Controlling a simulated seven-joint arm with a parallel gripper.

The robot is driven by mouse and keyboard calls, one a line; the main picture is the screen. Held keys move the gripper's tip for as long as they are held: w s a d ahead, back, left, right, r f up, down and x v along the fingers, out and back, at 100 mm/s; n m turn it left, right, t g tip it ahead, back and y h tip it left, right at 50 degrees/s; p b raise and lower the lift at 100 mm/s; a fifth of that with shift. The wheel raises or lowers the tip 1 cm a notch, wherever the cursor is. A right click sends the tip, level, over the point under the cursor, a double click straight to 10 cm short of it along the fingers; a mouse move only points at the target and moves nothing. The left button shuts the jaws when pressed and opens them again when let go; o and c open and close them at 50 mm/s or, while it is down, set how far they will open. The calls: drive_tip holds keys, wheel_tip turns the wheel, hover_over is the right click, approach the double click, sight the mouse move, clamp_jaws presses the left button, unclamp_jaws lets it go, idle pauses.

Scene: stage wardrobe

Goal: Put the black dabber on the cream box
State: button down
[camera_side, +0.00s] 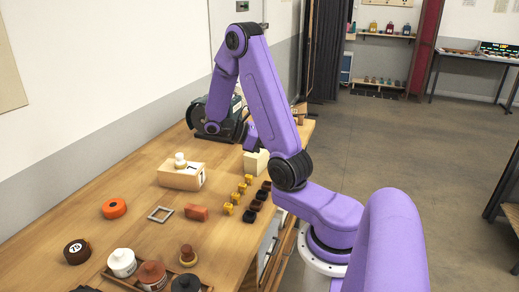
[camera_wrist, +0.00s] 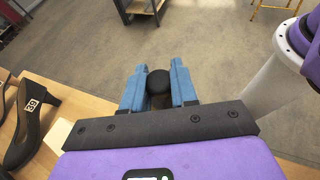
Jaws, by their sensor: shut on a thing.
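In the wrist view, my gripper (camera_wrist: 160,88) is shut with its blue fingers on the black dabber (camera_wrist: 158,82), whose dark rounded end shows between them. In the side view, my arm hides the fingers and the dabber. A cream box (camera_side: 181,176) with a dark mark on its end stands on the table, with a white knobbed piece (camera_side: 180,160) on top. Another cream block (camera_side: 256,163) stands near the table's right edge, partly behind my arm. A pale corner (camera_wrist: 55,135) shows beside my gripper in the wrist view; I cannot tell which box it is.
Jars (camera_side: 122,262) stand in a front tray. A black heeled shoe (camera_wrist: 32,115) is left of my gripper in the wrist view.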

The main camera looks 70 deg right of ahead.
drive_tip(key=w+d+r+n+t+h, duration=0.3)
drive_tip(key=d+r+n+h, duration=0.1)
drive_tip(key=d, duration=0.2)
hover_over(260, 157)
drive_tip(key=s+d, duration=0.1)
drive_tip(key=d, duration=0.1)
wheel_tip(260, 157, down, 3)
drive_tip(key=w+d+f, duration=0.1)
drive_tip(key=f, duration=0.1)
drive_tip(key=w+d+f, duration=0.2)
drive_tip(key=f, duration=0.1)
drive_tip(key=shift+d+f, duration=0.15)
drive_tip(key=shift+f, duration=0.2)
drive_tip(key=shift+w+d+f, duration=0.15)
drive_tip(key=shift+d+f, duration=0.15)
drive_tip(key=shift+f, duration=1.6)
drive_tip(key=c, duration=0.8)
unclamp_jaws()
